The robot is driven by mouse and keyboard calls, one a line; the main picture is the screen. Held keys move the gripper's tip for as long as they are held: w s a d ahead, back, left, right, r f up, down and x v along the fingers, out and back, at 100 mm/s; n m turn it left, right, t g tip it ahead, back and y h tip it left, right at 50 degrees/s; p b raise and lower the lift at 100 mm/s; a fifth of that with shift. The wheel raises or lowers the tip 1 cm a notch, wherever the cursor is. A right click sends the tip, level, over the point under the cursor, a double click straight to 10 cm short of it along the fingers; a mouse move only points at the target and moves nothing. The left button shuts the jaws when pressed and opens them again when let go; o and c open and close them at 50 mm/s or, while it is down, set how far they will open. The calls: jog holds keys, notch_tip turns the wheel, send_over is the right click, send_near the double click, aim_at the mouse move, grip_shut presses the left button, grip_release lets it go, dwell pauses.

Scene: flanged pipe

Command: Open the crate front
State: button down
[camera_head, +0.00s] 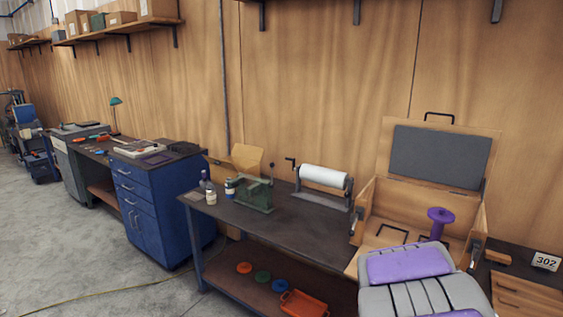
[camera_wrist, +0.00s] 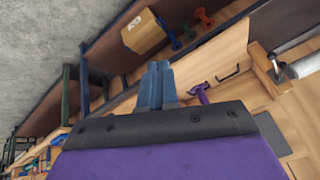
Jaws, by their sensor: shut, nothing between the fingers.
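The wooden crate (camera_head: 367,197) stands on the workbench at the right in the head view, its lid (camera_head: 492,146) raised with a grey pad inside. Its front panel (camera_head: 368,252) appears folded down flat toward me, a black handle on it; my arm hides part of it. The panel and handle also show in the wrist view (camera_wrist: 215,66). A purple spool-like thing (camera_head: 440,216) stands upright at the crate. My gripper (camera_wrist: 156,85), with blue fingers, is shut and empty in the wrist view, apart from the handle. In the head view its fingers are hidden.
A white roll on a stand (camera_head: 325,178) and a green device (camera_head: 255,192) stand left of the crate on the workbench (camera_head: 290,222). An orange tray (camera_head: 303,303) sits on the lower shelf. The floor at the left is mostly clear.

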jog(key=s+a+r+n+g+y, duration=0.1)
jog(key=s+a+n, duration=0.3)
jog(key=s, duration=0.7)
jog(key=s+a+r+n+g+y, duration=0.1)
jog(key=s+a+r+n+g, duration=0.1)
jog(key=s, duration=1)
jog(key=s+a+r+n+g+y, duration=0.1)
jog(key=s+a+n, duration=0.5)
jog(key=s, duration=0.6)
jog(key=r+g, duration=0.1)
jog(key=g, duration=0.1)
jog(key=shift+a+g+b, duration=0.3)
jog(key=shift+a+b, duration=0.1)
